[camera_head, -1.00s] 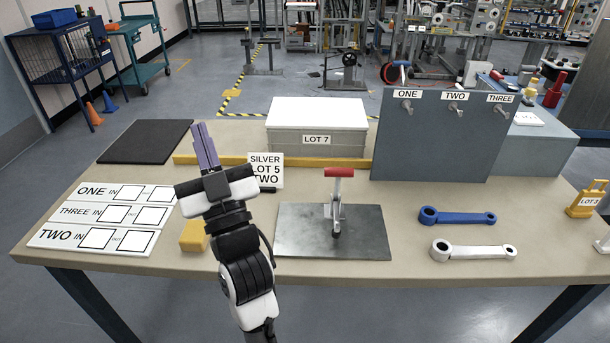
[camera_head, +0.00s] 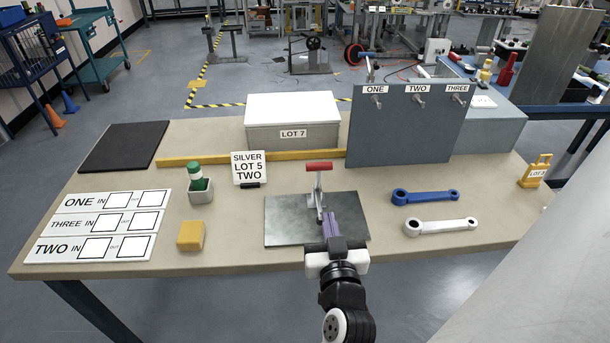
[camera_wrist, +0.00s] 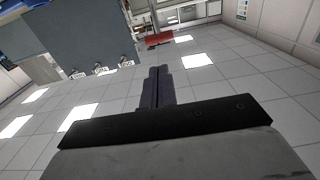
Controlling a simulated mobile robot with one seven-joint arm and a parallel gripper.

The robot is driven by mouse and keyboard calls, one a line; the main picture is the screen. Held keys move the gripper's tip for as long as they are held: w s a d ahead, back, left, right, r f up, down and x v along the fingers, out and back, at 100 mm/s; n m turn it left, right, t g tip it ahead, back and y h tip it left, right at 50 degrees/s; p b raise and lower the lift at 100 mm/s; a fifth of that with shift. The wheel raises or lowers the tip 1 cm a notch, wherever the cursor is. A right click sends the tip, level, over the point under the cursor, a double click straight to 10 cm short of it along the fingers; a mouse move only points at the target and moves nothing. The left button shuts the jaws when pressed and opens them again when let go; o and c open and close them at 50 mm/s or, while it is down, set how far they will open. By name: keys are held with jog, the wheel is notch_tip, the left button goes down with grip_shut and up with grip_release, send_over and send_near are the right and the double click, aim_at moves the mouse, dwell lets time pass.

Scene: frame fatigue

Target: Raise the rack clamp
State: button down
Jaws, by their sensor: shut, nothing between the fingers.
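The rack clamp is an upright toggle clamp with a red handle (camera_head: 319,167) and a silver body (camera_head: 319,194). It stands on a grey steel plate (camera_head: 285,220) on the table. The red handle lies level across the top of the clamp. My gripper (camera_head: 329,216) is shut and empty, low over the plate just in front of the clamp, with its purple fingers pointing toward it. The gripper partly hides the clamp's foot; I cannot tell whether they touch. In the wrist view, the shut fingers (camera_wrist: 157,72) show below the red handle (camera_wrist: 159,40), with a gap between.
A blue wrench (camera_head: 425,197) and a silver wrench (camera_head: 440,226) lie right of the plate. A grey peg board (camera_head: 410,135) stands behind. A sign (camera_head: 249,167), a green-topped item (camera_head: 196,178) and a yellow block (camera_head: 190,236) are left. A lidded LOT 7 box (camera_head: 293,122) is at the back.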

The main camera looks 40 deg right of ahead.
aim_at(321, 169)
jog(key=shift+s+f, duration=0.1)
jog(key=shift+s, duration=0.05)
jog(key=shift+d, duration=0.1)
jog(key=b+x, duration=0.4)
jog(key=b, duration=0.3)
jog(key=shift+w+f+b, duration=0.2)
jog(key=shift+w+b, duration=0.1)
jog(key=shift+b, duration=0.1)
jog(key=b, duration=0.3)
jog(key=shift+w+d, duration=0.15)
jog(key=x, duration=0.2)
jog(key=p+x, duration=0.1)
jog(key=x, duration=0.2)
jog(key=p+x, duration=0.1)
jog(key=x, duration=0.2)
jog(key=shift+d+r, duration=0.1)
jog(key=shift+r, duration=0.3)
jog(key=shift+w+d+f, duration=0.1)
jog(key=shift+w+d, duration=0.15)
jog(key=shift+w, duration=0.2)
jog(key=shift+d+p, duration=0.1)
jog(key=shift+p, duration=0.25)
